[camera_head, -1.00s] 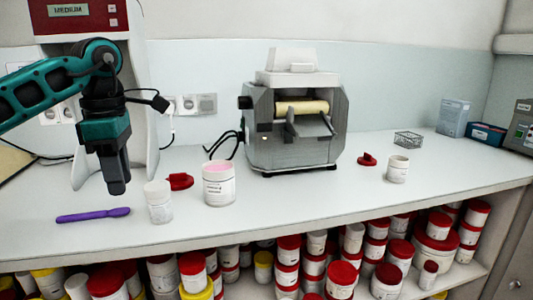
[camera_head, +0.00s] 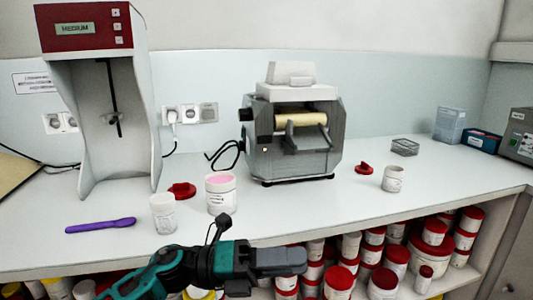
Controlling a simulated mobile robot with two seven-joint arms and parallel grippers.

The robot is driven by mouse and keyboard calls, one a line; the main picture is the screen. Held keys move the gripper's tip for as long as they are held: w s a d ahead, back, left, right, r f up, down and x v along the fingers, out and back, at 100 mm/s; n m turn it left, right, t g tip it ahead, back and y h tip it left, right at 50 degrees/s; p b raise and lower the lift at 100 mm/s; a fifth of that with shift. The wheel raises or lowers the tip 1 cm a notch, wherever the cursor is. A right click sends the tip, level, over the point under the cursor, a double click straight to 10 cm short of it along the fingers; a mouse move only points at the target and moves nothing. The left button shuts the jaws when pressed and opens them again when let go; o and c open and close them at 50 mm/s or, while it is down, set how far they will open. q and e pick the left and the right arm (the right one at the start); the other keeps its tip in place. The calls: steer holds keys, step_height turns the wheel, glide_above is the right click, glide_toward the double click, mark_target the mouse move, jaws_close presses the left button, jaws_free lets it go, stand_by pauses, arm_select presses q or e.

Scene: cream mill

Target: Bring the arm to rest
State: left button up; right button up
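My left arm's gripper (camera_head: 280,262) is low in the head view, in front of the bench edge, pointing right. Its dark fingers look close together, but I cannot tell whether a gap is between them. I see nothing held in it. My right gripper is not in view. On the bench (camera_head: 300,212) behind it stand a jar with pink cream (camera_head: 221,194) and a smaller white jar (camera_head: 163,213). A purple spatula (camera_head: 100,225) lies to their left.
A roller mill (camera_head: 292,130) stands mid-bench, and a red-topped mixer stand (camera_head: 90,28) at the left. Red lids (camera_head: 182,190) and a white jar (camera_head: 393,179) also sit there. The shelf below holds many red-lidded jars (camera_head: 435,232), close to my arm.

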arm_select(q)
steer(key=a+f+n+t+y+p, duration=0.1)
steer(key=a+f+n+t+y, duration=0.25)
steer(key=n+t, duration=0.4)
steer(key=w+a+f+n+t+y+p, duration=0.1)
steer(key=a+f+n+t+y, duration=0.25)
steer(key=n, duration=0.75)
steer(key=a+f+n+t+y+p, duration=0.1)
steer(key=a+f+n+t+y, duration=0.2)
steer(key=n+t, duration=0.55)
steer(key=s+a+f+n+g+y, duration=0.3)
steer(key=s+a+f+n+g, duration=0.1)
steer(key=s+a+f+n, duration=0.1)
steer(key=s+a+f+n+g+y+p, duration=0.1)
steer(key=s+a+f+n+g+y, duration=0.3)
steer(key=s+f, duration=0.5)
step_height(320, 180, down, 2)
steer(key=a+n, duration=0.2)
steer(key=n, duration=0.1)
steer(key=shift+s+f+n+y, duration=0.2)
steer(key=shift+n+y, duration=0.1)
steer(key=shift+n, duration=0.1)
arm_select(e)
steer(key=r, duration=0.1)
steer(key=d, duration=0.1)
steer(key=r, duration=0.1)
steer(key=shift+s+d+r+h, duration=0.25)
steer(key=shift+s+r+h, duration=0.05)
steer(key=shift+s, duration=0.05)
